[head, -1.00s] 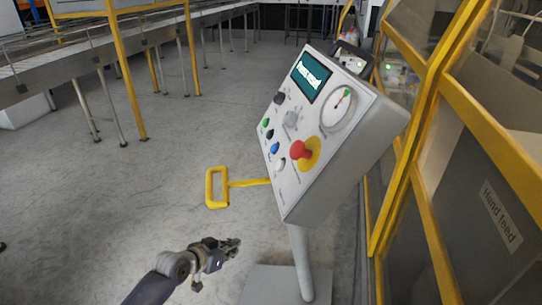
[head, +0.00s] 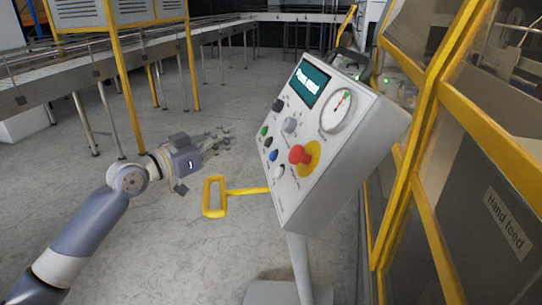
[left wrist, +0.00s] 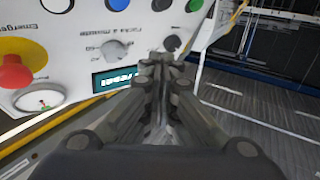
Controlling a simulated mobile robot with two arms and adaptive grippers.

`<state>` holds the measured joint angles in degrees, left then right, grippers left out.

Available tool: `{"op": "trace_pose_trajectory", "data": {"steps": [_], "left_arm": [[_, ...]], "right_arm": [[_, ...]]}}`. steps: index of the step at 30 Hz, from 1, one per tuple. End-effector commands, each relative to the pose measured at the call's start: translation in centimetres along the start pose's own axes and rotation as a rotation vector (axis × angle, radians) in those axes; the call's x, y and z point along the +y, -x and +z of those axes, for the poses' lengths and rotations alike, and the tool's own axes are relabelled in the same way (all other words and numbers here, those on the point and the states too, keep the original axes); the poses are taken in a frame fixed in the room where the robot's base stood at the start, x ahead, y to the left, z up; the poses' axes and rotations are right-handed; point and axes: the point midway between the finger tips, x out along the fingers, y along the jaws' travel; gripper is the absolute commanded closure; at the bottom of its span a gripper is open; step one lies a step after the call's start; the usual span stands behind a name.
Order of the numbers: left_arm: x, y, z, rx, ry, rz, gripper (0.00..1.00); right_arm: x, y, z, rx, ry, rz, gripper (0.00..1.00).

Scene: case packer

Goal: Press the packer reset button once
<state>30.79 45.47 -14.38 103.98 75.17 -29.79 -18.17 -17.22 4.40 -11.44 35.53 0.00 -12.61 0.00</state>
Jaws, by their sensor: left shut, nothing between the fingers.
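The tilted grey control panel (head: 345,165) stands on a post. Along its left edge are a green button (head: 264,131), a black button (head: 269,142), a blue button (head: 273,155) and a white button (head: 279,171); their labels are too small to read. The blue button also shows at the top of the left wrist view (left wrist: 117,4). My left gripper (head: 226,138) is shut and empty, left of the panel and apart from it, about level with the green button. In the left wrist view its fingertips (left wrist: 162,64) appear below the black knob (left wrist: 172,43). My right gripper is not in view.
The panel also carries a red emergency knob (head: 300,154), a grey knob (head: 290,124), a gauge (head: 336,111) and a lit screen (head: 309,80). A yellow handle (head: 213,197) sticks out left below the panel. A yellow-framed machine stands right, a conveyor (head: 85,80) left.

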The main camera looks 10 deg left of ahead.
Motion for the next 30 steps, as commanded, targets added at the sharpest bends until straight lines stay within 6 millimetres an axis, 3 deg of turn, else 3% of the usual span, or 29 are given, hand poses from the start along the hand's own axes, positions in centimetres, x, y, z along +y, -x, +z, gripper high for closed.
{"op": "trace_pose_trajectory", "data": {"steps": [16, 30], "left_arm": [[-0.2, -0.3, -0.5, 0.012, 0.003, -0.004, 1.0], [3.0, -4.5, 2.5, 0.011, 0.004, -0.003, 1.0]], "right_arm": [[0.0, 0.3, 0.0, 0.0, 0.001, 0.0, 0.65], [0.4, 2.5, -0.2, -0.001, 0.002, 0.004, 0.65]]}}
